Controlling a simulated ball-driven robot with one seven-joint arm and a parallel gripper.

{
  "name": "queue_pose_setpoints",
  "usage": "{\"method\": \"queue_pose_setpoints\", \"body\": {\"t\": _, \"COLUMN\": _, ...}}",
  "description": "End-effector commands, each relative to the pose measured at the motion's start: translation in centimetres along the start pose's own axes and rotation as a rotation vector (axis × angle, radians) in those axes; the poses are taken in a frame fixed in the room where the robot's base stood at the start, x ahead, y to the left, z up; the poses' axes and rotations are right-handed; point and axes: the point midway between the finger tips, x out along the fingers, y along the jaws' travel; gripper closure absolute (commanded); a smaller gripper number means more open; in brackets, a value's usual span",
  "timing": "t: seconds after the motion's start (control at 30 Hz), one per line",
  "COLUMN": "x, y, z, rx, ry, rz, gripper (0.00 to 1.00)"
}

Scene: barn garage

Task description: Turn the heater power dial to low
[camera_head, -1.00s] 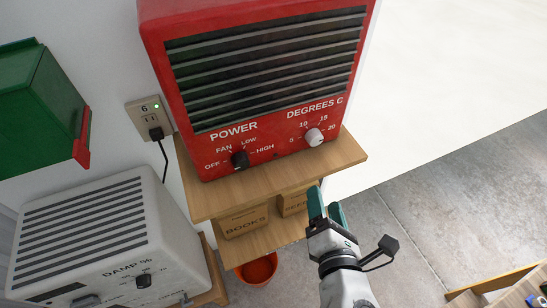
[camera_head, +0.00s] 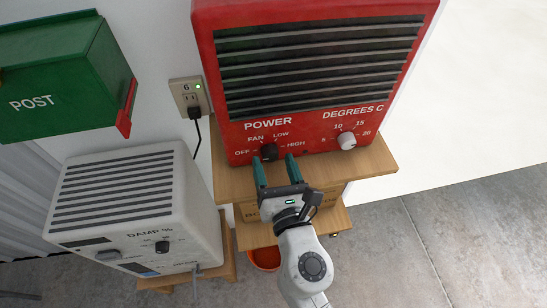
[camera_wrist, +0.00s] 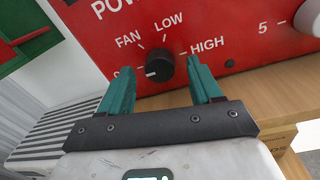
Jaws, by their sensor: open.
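The red heater (camera_head: 225,140) stands on a wooden shelf. Its black power dial (camera_head: 269,152) is on the lower front, with OFF, FAN, LOW and HIGH printed around it. In the wrist view the dial (camera_wrist: 160,66) shows a white mark on its left side, toward the partly hidden OFF label. LOW is above the dial, slightly right. My gripper (camera_head: 274,160) is open, its two green fingers pointing at the panel. In the wrist view the fingers (camera_wrist: 159,72) flank the dial left and right, with gaps; I cannot tell how far short of it they are.
A white temperature dial (camera_head: 347,140) sits to the right on the heater. A white dehumidifier (camera_head: 130,205) stands at lower left, under a green post box (camera_head: 60,75). A wall outlet (camera_head: 190,97) has a black cord. The shelf (camera_head: 365,165) edge lies below the panel.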

Motion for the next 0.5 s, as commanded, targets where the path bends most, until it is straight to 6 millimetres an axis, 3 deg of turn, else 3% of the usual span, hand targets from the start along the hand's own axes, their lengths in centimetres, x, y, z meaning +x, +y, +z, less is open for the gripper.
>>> {"method": "queue_pose_setpoints", "body": {"t": 0.17, "x": 1.2, "y": 0.02, "z": -0.03, "rx": 0.001, "ry": 0.001, "rz": 0.0, "gripper": 0.36}}
{"method": "queue_pose_setpoints", "body": {"t": 0.47, "x": 1.36, "y": -0.01, "z": -0.04, "rx": 0.001, "ry": 0.001, "rz": -0.001, "gripper": 0.36}}
{"method": "queue_pose_setpoints", "body": {"t": 0.5, "x": 1.35, "y": -0.02, "z": -0.03, "rx": 0.001, "ry": 0.001, "rz": -0.001, "gripper": 0.4}}
